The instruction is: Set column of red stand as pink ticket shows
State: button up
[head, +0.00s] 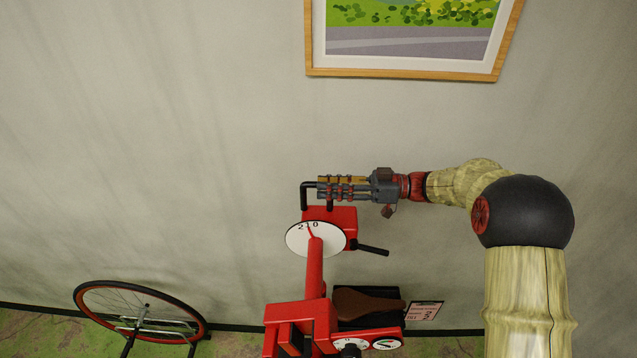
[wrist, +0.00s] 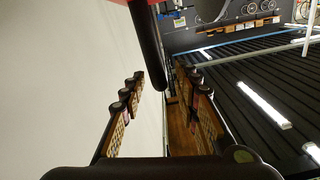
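The red stand (head: 315,262) rises at the lower middle of the head view. At the top of its column is a white dial (head: 298,240) with 2, 1 and 0 along its upper edge; the exact reading is too small to tell. A bent black handle (head: 304,196) rises behind the dial. The pink ticket (head: 425,312) is at the lower right, its small print unreadable apart from digits that look like a 2 and one below. My gripper (head: 322,188) points left at the handle's top. In the wrist view its fingers (wrist: 160,105) are apart, with a black bar (wrist: 148,45) between them.
A brown saddle (head: 368,304) and lower dials (head: 387,343) sit at the stand's base. A black lever (head: 372,250) sticks out right of the column. A wheel (head: 140,312) stands at the lower left. A framed picture (head: 405,72) hangs above on the wall.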

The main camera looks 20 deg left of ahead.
jog(key=shift+x, duration=1.35)
jog(key=shift+c, duration=0.9)
grip_shut()
